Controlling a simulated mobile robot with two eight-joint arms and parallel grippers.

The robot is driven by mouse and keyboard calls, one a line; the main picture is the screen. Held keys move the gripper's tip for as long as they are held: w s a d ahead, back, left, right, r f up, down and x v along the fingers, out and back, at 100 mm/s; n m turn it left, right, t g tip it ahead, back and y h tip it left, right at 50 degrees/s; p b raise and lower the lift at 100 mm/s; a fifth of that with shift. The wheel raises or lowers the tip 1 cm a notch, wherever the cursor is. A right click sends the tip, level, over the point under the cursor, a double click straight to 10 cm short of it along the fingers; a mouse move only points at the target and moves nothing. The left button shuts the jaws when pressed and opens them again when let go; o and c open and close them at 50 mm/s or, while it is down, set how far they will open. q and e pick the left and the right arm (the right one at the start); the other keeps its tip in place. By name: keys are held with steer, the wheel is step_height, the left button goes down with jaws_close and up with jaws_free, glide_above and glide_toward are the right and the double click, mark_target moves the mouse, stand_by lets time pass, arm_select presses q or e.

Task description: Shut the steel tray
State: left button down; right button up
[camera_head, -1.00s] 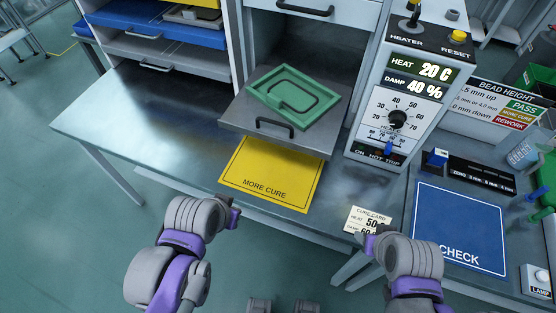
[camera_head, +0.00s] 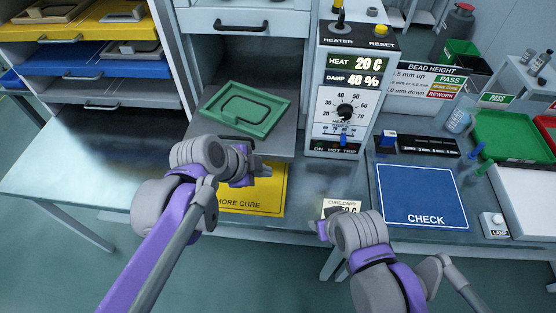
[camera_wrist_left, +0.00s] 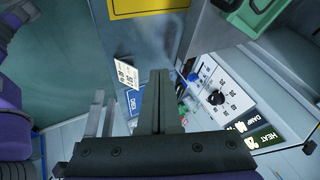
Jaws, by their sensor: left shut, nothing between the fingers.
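The steel tray (camera_head: 281,142) is pulled out of the open bay in the middle of the cabinet. A green frame-shaped part (camera_head: 246,109) lies on it and also shows at the top of the left wrist view (camera_wrist_left: 252,14). My left gripper (camera_head: 264,171) is shut and empty, just in front of the tray's front edge.
A yellow MORE CURE mat (camera_head: 265,200) lies below the tray. The heater panel (camera_head: 346,90) stands close on the tray's right. A cure card (camera_head: 340,207) and a blue CHECK mat (camera_head: 422,195) lie farther right. The bench at left is clear.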

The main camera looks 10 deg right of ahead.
arm_select(q)
steer(key=w+d+f, duration=0.5)
steer(key=w+f, duration=0.1)
steer(key=shift+w, duration=0.2)
stand_by(0.4)
